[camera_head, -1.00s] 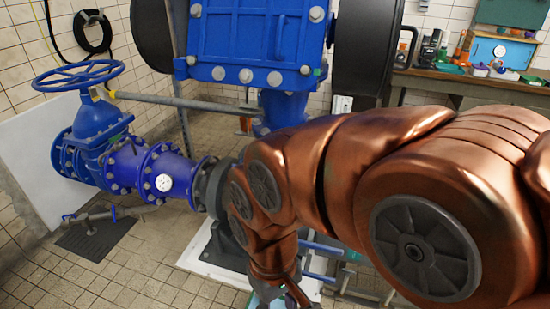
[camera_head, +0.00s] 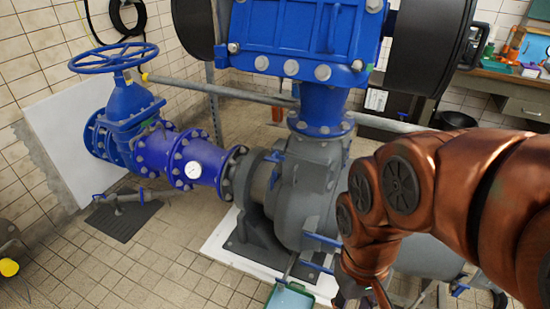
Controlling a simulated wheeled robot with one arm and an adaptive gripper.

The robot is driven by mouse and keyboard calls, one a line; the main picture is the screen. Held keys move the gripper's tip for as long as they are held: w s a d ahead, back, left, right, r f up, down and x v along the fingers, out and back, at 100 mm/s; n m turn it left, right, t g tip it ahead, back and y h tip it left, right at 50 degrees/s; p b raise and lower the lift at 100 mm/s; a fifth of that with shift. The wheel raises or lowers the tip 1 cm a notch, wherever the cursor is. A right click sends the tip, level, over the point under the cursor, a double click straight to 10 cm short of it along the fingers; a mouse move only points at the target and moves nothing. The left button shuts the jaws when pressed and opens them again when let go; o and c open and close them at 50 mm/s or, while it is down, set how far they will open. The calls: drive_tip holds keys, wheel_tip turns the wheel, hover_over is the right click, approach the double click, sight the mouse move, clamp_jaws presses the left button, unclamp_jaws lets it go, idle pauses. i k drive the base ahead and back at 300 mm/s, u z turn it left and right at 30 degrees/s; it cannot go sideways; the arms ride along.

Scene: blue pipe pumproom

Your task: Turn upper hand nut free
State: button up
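The grey pump (camera_head: 310,190) stands in the middle, bolted to the blue pipe on its left. Small blue hand pieces show on it: an upper one (camera_head: 274,157) near the flange and a lower one (camera_head: 322,239) by the bottom front. I cannot tell for certain which is the upper hand nut. My gripper (camera_head: 376,297) points down at the bottom edge, right of the lower blue piece and in front of the pump. Its fingers are mostly cut off or dark, so their opening is unclear. I see no contact with a hand nut.
A blue handwheel valve (camera_head: 113,58) and a pipe with a white gauge (camera_head: 193,169) stand left. A green tray (camera_head: 290,297) lies below the pump. A large blue housing (camera_head: 305,35) hangs above. Tiled floor (camera_head: 150,255) is open at lower left.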

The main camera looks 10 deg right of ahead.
sight(275, 158)
drive_tip(key=k, duration=0.5)
drive_tip(key=z, duration=0.9)
drive_tip(key=i, duration=0.9)
drive_tip(key=u, duration=2.55)
